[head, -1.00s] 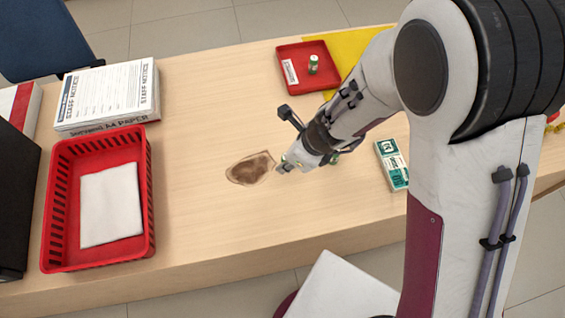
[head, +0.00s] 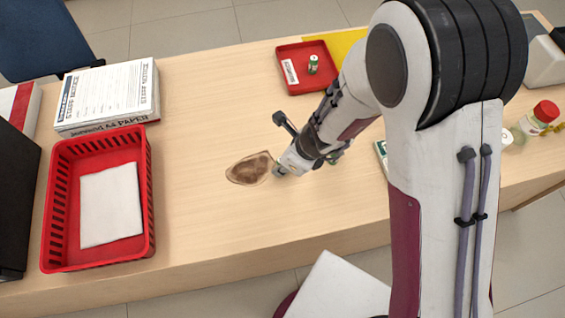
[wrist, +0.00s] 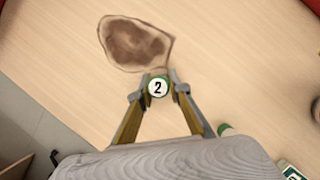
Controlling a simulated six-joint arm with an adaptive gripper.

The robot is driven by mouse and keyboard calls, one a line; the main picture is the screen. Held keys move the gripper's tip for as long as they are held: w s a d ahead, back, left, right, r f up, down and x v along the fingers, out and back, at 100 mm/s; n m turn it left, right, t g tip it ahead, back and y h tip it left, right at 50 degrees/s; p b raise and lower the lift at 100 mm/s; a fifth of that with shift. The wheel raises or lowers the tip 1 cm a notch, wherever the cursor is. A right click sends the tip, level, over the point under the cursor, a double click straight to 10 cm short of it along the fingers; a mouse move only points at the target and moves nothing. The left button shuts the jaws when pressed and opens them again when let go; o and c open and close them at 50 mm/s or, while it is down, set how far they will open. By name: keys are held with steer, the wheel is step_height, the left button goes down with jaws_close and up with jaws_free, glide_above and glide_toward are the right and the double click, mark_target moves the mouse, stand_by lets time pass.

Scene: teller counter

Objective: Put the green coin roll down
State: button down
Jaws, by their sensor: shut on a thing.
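My gripper (head: 280,171) is low over the middle of the counter in the head view. In the wrist view it (wrist: 157,88) is shut on a green coin roll (wrist: 157,86), whose round white end with a "2" and green rim faces the camera. The roll is just beside a brown stain (wrist: 135,46) on the wood, which also shows in the head view (head: 248,168) left of the gripper. I cannot tell whether the roll's underside touches the counter (head: 210,215).
A red tray (head: 283,83) at the back holds another small green-and-white roll (head: 313,64). A red basket (head: 148,215) with white paper stands left. A banknote stack (head: 380,150) is partly behind my arm; a red-lidded jar (head: 545,112) is right. Bare wood surrounds the stain.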

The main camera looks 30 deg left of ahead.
steer(key=shift+f, duration=0.15)
steer(key=c, duration=1.9)
jaws_free()
steer(key=v, duration=0.7)
steer(key=shift+w+r, duration=0.25)
steer(key=shift+w, duration=0.05)
steer(key=shift+d, duration=0.15)
